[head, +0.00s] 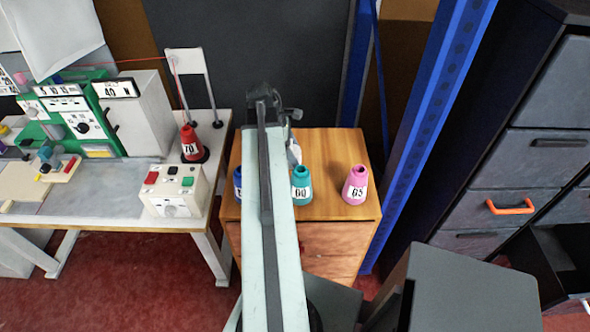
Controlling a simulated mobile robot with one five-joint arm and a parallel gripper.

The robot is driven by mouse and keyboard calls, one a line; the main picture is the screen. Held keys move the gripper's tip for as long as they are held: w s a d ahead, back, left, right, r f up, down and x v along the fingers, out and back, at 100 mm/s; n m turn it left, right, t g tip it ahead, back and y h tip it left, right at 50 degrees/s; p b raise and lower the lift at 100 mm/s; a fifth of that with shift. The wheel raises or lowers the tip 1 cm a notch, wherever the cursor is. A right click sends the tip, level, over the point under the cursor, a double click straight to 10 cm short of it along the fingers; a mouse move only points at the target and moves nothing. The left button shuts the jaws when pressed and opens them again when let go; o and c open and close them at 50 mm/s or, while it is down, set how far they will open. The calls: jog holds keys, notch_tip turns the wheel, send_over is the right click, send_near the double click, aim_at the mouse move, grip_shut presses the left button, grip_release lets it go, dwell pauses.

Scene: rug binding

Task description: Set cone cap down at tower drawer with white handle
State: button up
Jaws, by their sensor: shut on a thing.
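My gripper (290,116) is at the far end of my raised arm, above the back of the wooden cabinet, and is largely hidden by the arm. It is shut on a small pale grey piece (294,152), which I take to be the cone cap; its shape is hard to make out. The dark drawer tower (560,143) stands at the right. Its low drawer (562,262) is pulled open, and a small white handle (585,305) shows at the right picture edge. Another drawer above has an orange handle (510,207).
A pink cone (355,185), a teal cone (302,186) and a partly hidden blue cone (238,182) stand on the wooden cabinet (335,150). A blue post (425,130) rises between cabinet and tower. A machine table (100,205) is at left. A dark grey box-like surface (470,285) is at front right.

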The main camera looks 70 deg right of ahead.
notch_tip(320, 180, down, 6)
jog(key=b, duration=0.4)
jog(key=shift+f+b, duration=0.2)
jog(key=shift+b, duration=0.1)
jog(key=shift+r, duration=0.3)
jog(key=shift+f, duration=0.25)
jog(key=o, duration=1.5)
jog(key=shift+r, duration=0.1)
jog(key=shift+w+r+p, duration=0.1)
jog(key=shift+r+p, duration=0.45)
jog(key=shift+p, duration=0.1)
jog(key=p+v, duration=1)
jog(key=v, duration=0.1)
jog(key=shift+r, duration=0.15)
jog(key=shift+w+a, duration=0.1)
jog(key=shift+w, duration=0.05)
